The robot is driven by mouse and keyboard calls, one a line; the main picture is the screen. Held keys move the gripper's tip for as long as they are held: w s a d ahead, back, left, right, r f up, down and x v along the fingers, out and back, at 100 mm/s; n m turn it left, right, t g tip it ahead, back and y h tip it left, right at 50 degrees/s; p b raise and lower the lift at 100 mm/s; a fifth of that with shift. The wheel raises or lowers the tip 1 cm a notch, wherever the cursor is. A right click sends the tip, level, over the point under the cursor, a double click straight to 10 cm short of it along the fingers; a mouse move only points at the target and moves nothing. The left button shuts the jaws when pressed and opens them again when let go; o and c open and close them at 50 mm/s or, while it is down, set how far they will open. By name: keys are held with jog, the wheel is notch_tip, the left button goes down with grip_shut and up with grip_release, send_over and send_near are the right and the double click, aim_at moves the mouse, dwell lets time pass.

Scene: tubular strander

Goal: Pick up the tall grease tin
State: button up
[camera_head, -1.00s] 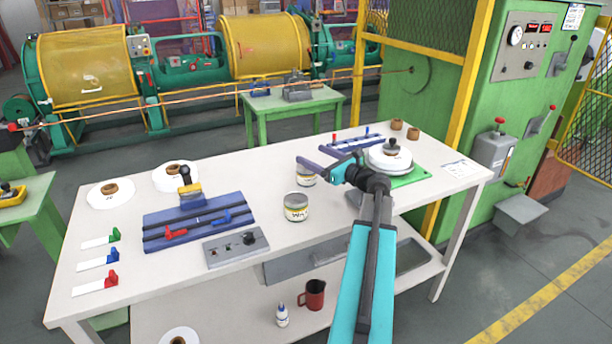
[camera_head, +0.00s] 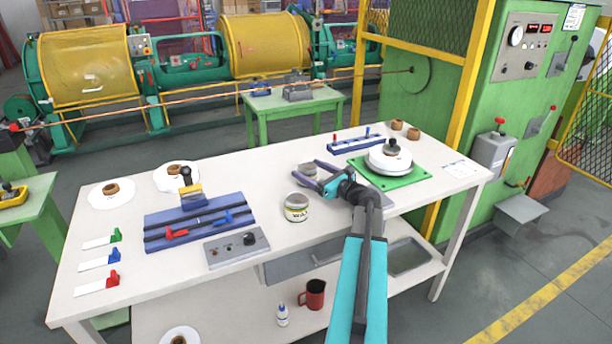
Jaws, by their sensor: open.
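Two pale tins stand on the white workbench (camera_head: 130,225). The rear tin (camera_head: 309,168) is partly hidden by my gripper, and its label cannot be read. The front tin (camera_head: 297,208) has a grey lid and a pale label with dark lettering, not clearly legible. I cannot tell for sure which is the tall grease tin. My gripper (camera_head: 306,169) is open, with its two purple fingers pointing left, one on each side of the rear tin in this view. Whether they touch it cannot be told.
A green plate (camera_head: 417,177) with a white round scale-like piece (camera_head: 389,161) lies right of my gripper. A blue rack (camera_head: 357,144) is behind. A blue slotted fixture (camera_head: 199,222) and grey control box (camera_head: 237,246) stand left. The bench between fixture and tins is clear.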

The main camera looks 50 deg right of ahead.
aim_at(300, 164)
jog(key=shift+w+p, duration=0.45)
jog(key=shift+w, duration=2.05)
jog(key=c, duration=1.3)
jog(key=shift+r, duration=0.15)
jog(key=shift+r, duration=1.2)
jog(key=shift+r+b, duration=0.35)
jog(key=shift+r, duration=0.15)
jog(key=shift+s+d+r+b, duration=0.25)
jog(key=shift+s+d, duration=0.45)
jog(key=shift+s, duration=1.9)
jog(key=shift+s+d+r+b, duration=0.3)
jog(key=shift+s+d, duration=0.4)
jog(key=shift+s, duration=1.9)
jog(key=shift+s+d+r+b, duration=0.1)
jog(key=shift+s+d+b, duration=0.45)
jog(key=shift+s, duration=2.05)
